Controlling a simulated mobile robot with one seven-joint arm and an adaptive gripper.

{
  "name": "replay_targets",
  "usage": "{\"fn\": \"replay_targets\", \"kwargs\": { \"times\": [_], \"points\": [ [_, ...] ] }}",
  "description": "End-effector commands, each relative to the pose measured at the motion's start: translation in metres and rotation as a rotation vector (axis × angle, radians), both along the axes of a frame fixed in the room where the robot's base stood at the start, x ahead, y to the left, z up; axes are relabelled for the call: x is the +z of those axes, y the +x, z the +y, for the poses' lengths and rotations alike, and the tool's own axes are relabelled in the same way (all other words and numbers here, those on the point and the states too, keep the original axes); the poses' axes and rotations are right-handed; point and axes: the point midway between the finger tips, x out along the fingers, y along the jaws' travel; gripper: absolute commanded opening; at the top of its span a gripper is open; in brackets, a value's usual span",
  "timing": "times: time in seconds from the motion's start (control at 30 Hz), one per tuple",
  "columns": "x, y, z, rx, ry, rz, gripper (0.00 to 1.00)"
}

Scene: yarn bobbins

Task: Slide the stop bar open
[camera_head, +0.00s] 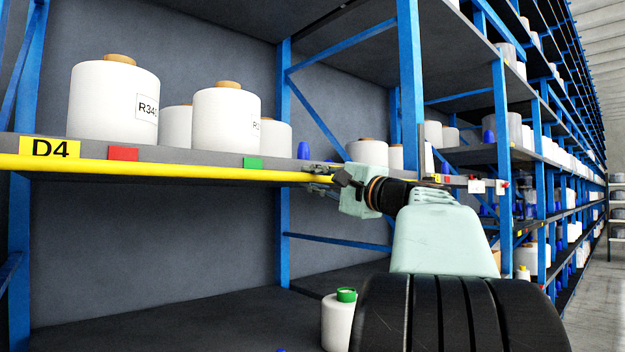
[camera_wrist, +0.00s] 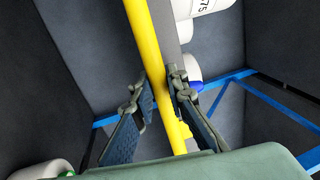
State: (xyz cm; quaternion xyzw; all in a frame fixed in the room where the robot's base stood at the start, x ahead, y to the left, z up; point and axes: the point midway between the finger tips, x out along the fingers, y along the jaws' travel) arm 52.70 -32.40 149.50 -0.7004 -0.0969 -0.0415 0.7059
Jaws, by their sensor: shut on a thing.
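The yellow stop bar (camera_head: 180,168) runs along the front edge of the shelf in the head view, below the white yarn bobbins. In the wrist view the bar (camera_wrist: 146,45) passes between the two fingers. My gripper (camera_head: 318,180) is at the right part of the bar in the head view, with its fingers around it. In the wrist view my gripper (camera_wrist: 160,103) is shut on the bar, one finger on each side. The bar's right end is hidden behind my gripper and arm in the head view.
White bobbins (camera_head: 226,122) stand on the shelf behind the bar. The shelf edge carries a D4 label (camera_head: 50,148), a red tag (camera_head: 124,154) and a green tag (camera_head: 253,163). A blue upright (camera_head: 411,80) rises behind my arm. A green-capped bobbin (camera_head: 338,322) stands below.

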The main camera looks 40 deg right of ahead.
Motion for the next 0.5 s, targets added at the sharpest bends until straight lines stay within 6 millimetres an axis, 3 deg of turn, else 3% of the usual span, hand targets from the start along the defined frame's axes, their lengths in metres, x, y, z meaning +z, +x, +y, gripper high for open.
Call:
{"fn": "replay_targets", "kwargs": {
  "times": [0.17,0.2,0.33,0.5],
  "points": [
    [-0.0004,0.0001,0.0001,0.001,0.0,0.001,0.0],
    [-0.0004,0.0001,0.0001,0.001,0.0,0.001,0.15],
    [-0.0003,0.0001,0.0,0.0,0.0,0.001,0.3],
    [0.0,0.0,0.0,0.0,0.0,0.0,0.3]
  ]
}}
